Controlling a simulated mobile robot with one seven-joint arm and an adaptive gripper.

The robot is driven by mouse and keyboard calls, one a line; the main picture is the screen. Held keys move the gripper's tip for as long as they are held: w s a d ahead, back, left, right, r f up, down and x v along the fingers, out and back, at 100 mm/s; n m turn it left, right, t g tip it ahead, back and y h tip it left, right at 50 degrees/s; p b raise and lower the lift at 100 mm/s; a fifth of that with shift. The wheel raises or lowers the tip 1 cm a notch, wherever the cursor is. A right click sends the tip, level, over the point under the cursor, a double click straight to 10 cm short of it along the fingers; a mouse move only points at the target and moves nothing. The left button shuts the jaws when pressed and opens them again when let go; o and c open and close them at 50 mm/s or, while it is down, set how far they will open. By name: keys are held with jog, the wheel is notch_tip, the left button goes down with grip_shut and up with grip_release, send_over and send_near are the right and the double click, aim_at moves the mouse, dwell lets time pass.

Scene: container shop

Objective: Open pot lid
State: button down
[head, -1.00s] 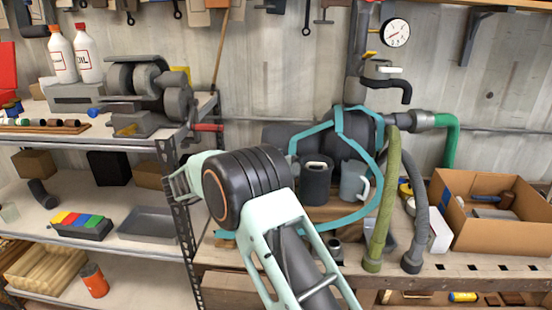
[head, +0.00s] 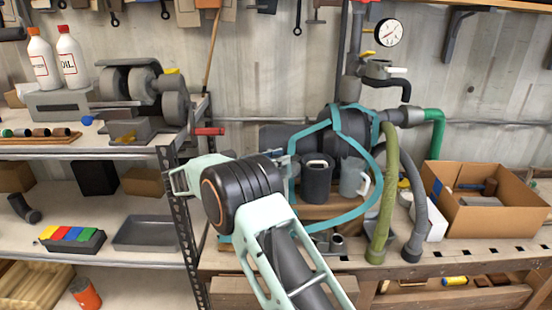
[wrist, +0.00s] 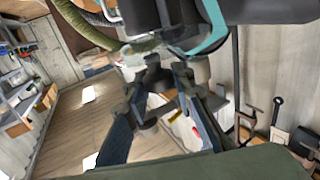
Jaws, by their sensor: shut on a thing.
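A dark pot (head: 317,183) stands upright on the wooden workbench in the head view, with a pale round patch at its top. I cannot tell whether that patch is a lid. My gripper (head: 283,160) shows only in part behind my dark wrist joint, just left of the pot's rim. In the wrist view my gripper (wrist: 167,72) has its two dark fingers close together at the tips. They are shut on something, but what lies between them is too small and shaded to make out.
A cardboard box (head: 485,217) sits farther right. A metal shelf (head: 90,152) with tools stands left.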

jog(key=shift+w+r, duration=0.1)
jog(key=shift+r, duration=0.1)
dwell(0.3)
jog(key=c, duration=1.6)
grip_release()
jog(key=shift+d, duration=0.1)
jog(key=shift+f, duration=0.1)
jog(key=shift+a, duration=0.25)
jog(key=v, duration=1.1)
jog(key=shift+s+a, duration=0.25)
jog(key=shift+a, duration=0.05)
